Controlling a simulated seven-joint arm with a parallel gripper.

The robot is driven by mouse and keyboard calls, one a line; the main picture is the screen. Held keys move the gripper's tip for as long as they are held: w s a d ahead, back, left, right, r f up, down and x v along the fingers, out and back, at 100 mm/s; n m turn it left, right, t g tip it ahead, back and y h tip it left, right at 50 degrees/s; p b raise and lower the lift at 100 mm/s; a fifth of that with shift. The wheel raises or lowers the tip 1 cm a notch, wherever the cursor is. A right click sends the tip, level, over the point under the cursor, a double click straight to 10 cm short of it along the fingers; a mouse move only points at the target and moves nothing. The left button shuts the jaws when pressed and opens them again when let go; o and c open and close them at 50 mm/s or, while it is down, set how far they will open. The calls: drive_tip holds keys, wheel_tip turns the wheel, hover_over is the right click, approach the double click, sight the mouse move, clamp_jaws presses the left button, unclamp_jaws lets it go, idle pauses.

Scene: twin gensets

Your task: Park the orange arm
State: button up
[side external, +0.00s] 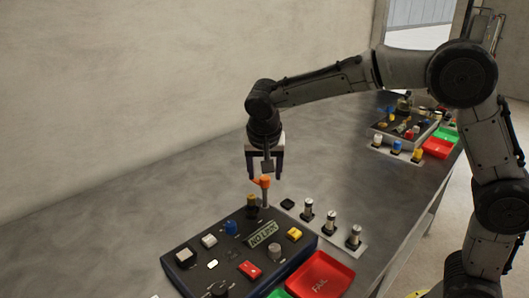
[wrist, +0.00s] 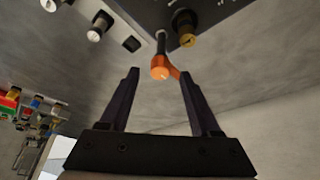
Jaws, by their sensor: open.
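The orange arm (side external: 264,182) is a small orange cap with a short side lever on top of a thin grey post, at the far edge of the dark control panel (side external: 225,250). In the side view its lever points left; in the wrist view the orange arm (wrist: 160,67) has its lever pointing down and to the right. My gripper (side external: 265,174) points down just above it, open and empty. In the wrist view the orange cap lies between the fingertips of my gripper (wrist: 160,76), with gaps on both sides. I cannot tell whether any finger touches the lever.
A yellow-topped knob (side external: 252,201) stands close beside the post. The panel carries several coloured buttons and a NO LINK display (side external: 263,235). Several silver-capped posts (side external: 331,219) stand to the right. A red FAIL tray (side external: 320,276) lies in front. A second panel (side external: 405,127) is farther back.

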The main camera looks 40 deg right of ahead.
drive_tip(key=v, duration=1.2)
drive_tip(key=shift+r, duration=0.25)
drive_tip(key=s+d+r+t+y, duration=0.1)
drive_tip(key=s+d+r, duration=0.3)
drive_tip(key=s+d, duration=0.8)
drive_tip(key=s+a+f+n+t+y, duration=0.1)
drive_tip(key=s+a+f+n+y, duration=0.1)
drive_tip(key=s+f+n, duration=0.7)
drive_tip(key=s+a+f, duration=0.1)
drive_tip(key=s+f, duration=0.3)
drive_tip(key=shift+s+a, duration=0.25)
drive_tip(key=shift+a, duration=0.1)
